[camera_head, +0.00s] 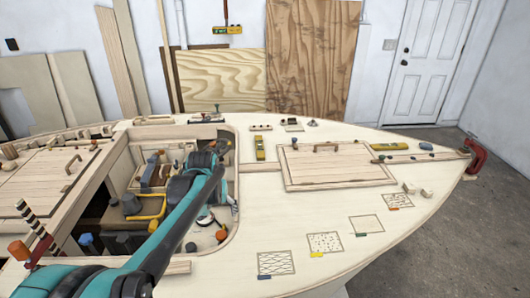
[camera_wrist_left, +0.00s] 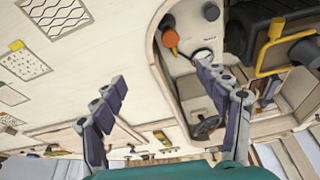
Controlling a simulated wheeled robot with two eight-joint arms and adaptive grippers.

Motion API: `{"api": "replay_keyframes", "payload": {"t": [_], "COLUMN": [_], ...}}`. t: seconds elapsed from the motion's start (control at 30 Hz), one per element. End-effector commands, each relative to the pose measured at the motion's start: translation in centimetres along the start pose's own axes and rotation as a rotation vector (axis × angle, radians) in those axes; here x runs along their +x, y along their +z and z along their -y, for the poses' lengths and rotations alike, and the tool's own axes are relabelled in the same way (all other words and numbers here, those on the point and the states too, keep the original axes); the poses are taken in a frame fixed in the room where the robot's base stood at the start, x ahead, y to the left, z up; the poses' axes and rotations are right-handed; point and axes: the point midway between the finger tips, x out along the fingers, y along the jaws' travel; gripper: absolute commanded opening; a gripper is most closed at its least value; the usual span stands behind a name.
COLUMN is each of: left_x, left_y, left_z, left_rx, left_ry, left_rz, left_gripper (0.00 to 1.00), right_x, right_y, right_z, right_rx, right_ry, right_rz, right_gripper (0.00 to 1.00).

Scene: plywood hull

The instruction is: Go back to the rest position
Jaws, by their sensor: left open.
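My left arm (camera_head: 160,245) comes in from the lower left and reaches over the open cockpit well of the hull. Its far end bends by the well's right side, and the fingers are hard to make out there. In the left wrist view my left gripper (camera_wrist_left: 160,85) is open, its two dark fingers wide apart with nothing between them. It hangs above the deck and the edge of the well, apart from both. My right gripper is in neither view.
The well holds a dark box with a yellow handle (camera_wrist_left: 270,42) and an orange knob (camera_wrist_left: 170,38). A hatch panel (camera_head: 330,168) with a wooden handle lies on the deck. Patterned squares (camera_head: 275,263) line the near deck. A red clamp (camera_head: 475,155) grips the right tip.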

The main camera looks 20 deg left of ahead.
Motion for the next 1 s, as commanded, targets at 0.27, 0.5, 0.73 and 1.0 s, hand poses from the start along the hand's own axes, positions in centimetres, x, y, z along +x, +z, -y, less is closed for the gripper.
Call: {"api": "replay_keyframes", "payload": {"t": [0.27, 0.5, 0.73, 1.0], "left_x": [-2.6, -6.0, -6.1, -5.7], "left_y": [3.2, 11.7, 18.4, 20.6], "left_z": [-2.3, -6.5, -8.5, -9.1], "left_rx": [0.042, 0.139, 0.209, 0.233], "left_ry": [0.014, 0.059, 0.102, 0.121], "left_rz": [-0.051, -0.18, -0.281, -0.32], "left_gripper": [0.74, 0.74, 0.74, 0.74], "right_x": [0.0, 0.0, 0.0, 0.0], "right_y": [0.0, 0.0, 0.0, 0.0], "right_z": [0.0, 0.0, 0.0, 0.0], "right_rx": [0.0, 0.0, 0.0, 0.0], "right_ry": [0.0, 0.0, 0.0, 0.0], "right_rz": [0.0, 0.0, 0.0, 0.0], "right_gripper": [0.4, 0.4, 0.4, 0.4]}}
